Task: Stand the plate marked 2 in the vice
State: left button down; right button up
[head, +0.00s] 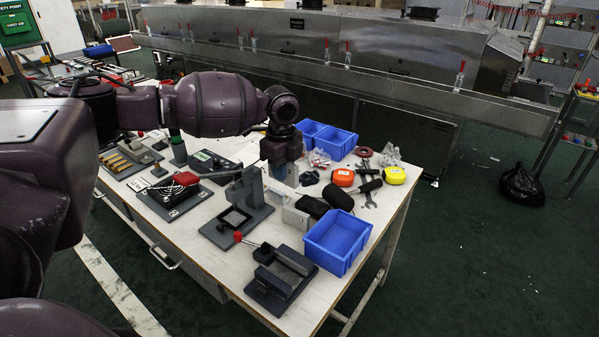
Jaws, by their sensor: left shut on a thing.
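The vice (281,279) is a dark grey block with two jaws, near the table's front edge. A lever with a red knob (238,237) sticks out from its left side. My left gripper (281,166) points down over the middle of the table, behind the vice and well apart from it. It is shut on a small pale grey plate (291,178), mostly hidden by the gripper. No number can be read on the plate, so I cannot tell its mark. A pale block (295,218) lies on the table nearer the vice. My right gripper is not in view.
A grey stand with an upright (238,207) stands left of the vice. A blue bin (338,240) stands right of it, with black cases (338,196) behind.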

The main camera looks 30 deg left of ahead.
pick_arm(q)
jog(key=shift+r, duration=0.3)
